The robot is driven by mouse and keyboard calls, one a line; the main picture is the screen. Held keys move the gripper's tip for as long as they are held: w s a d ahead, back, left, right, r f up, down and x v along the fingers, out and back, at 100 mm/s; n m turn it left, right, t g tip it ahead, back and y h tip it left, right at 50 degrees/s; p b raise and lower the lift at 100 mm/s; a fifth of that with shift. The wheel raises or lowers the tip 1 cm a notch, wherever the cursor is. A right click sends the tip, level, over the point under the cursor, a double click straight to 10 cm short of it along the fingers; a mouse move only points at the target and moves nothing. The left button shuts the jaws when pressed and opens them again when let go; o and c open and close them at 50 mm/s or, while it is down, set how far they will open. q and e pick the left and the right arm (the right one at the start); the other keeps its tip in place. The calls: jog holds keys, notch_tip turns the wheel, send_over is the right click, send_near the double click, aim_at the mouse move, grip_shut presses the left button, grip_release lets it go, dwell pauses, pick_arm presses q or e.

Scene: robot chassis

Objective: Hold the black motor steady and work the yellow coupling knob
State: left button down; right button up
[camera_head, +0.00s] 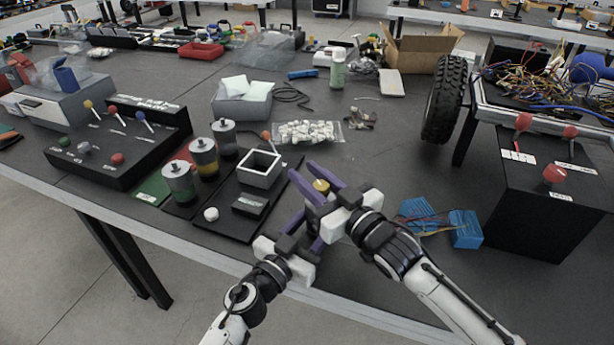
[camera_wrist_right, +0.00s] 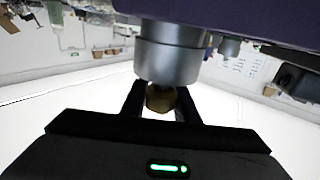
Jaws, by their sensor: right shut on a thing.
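The yellow coupling knob (camera_head: 321,186) shows in the head view between the purple fingers of my right gripper (camera_head: 318,181), which is shut on it. The black motor is mostly hidden beneath the fingers. My left gripper (camera_head: 300,226) is just below and left of the right one, its purple fingers reaching toward the same spot. Its fingertips are covered, so its grip cannot be made out. In the right wrist view, a grey metal cylinder (camera_wrist_right: 168,55) fills the upper middle, with a yellow-brown round part (camera_wrist_right: 160,98) beneath it. I cannot tell whether the cylinder belongs to the motor.
A black tray (camera_head: 222,222) with a white-rimmed box (camera_head: 260,167) lies left of the grippers. Several grey canisters (camera_head: 204,158) stand beyond. A blue wired block (camera_head: 466,230) and a black box with red knobs (camera_head: 520,205) are right. The table's front edge is close below.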

jog(key=m+t+h, duration=0.1)
jog(key=h, duration=0.1)
jog(key=m+t+h, duration=0.1)
jog(key=m+h, duration=0.1)
jog(key=shift+w+d+r+t, duration=0.1)
jog(key=shift+w+d+t, duration=0.1)
jog(key=shift+d+t, duration=0.15)
jog(key=o, duration=1.1)
jog(key=shift+d, duration=0.1)
jog(key=shift+c, duration=0.2)
jog(key=v, duration=1.2)
